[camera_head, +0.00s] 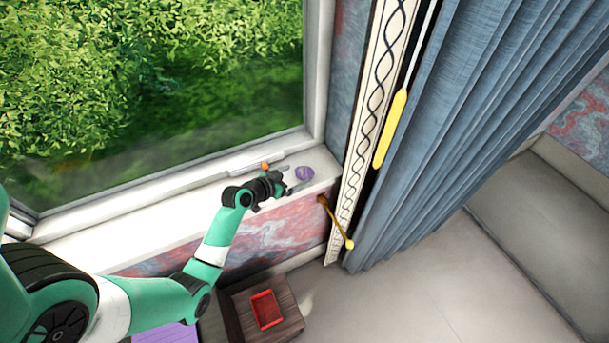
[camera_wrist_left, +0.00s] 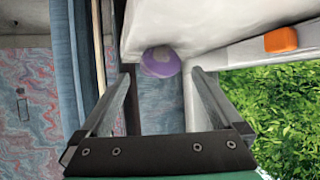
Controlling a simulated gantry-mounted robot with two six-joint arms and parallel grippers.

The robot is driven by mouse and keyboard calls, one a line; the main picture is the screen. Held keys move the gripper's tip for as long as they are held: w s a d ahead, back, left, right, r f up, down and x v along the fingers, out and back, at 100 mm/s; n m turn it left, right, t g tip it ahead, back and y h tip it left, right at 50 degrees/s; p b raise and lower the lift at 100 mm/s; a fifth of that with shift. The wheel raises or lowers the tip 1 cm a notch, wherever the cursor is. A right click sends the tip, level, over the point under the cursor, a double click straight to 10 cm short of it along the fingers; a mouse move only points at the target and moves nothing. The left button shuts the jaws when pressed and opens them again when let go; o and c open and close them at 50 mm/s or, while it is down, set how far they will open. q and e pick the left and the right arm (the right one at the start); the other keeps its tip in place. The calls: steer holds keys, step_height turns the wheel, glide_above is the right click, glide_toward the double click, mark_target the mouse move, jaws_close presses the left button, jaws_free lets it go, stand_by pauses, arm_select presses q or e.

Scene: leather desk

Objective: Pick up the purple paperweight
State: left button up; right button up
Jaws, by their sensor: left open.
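The purple paperweight (camera_head: 304,173) is a small rounded thing on the white windowsill (camera_head: 150,222), near the sill's right end. In the left wrist view the purple paperweight (camera_wrist_left: 161,64) shows ahead of the fingers, roughly centred between them, with a paler patch on its top. My left gripper (camera_head: 290,184) is just left of the paperweight in the head view. In the left wrist view my left gripper (camera_wrist_left: 161,72) is open with nothing between its fingers. I cannot tell the exact gap to the paperweight. My right gripper is not in view.
The window frame with an orange piece (camera_head: 265,166) stands behind the sill. A patterned strip (camera_head: 370,100), a yellow pull (camera_head: 390,130) and a blue curtain (camera_head: 460,120) are to the right. A yellow-knobbed rod (camera_head: 338,225) juts out below. A red tray (camera_head: 266,309) lies lower down.

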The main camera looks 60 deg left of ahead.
mark_target(303, 170)
arm_select(q)
steer(key=b+x, duration=0.1)
steer(key=x, duration=0.5)
steer(key=shift+r+b, duration=0.1)
steer(key=shift+b, duration=0.3)
steer(key=c, duration=1.5)
steer(key=shift+d, duration=0.1)
steer(key=shift+r, duration=0.1)
steer(key=shift+r+p, duration=0.3)
steer(key=shift+r, duration=0.25)
step_height(303, 170, up, 3)
steer(key=shift+s+d+f+p, duration=0.1)
steer(key=shift+d+p, duration=0.05)
steer(key=shift+p, duration=0.55)
steer(key=s+d+r+p, duration=0.2)
steer(key=d+r, duration=0.1)
steer(key=d, duration=0.1)
steer(key=s+d+r+p, duration=0.2)
steer(key=d+r, duration=0.1)
steer(key=d, duration=0.1)
steer(key=s+d+r+p, duration=0.2)
steer(key=d+r, duration=0.1)
steer(key=d, duration=0.1)
steer(key=shift+s, duration=0.25)
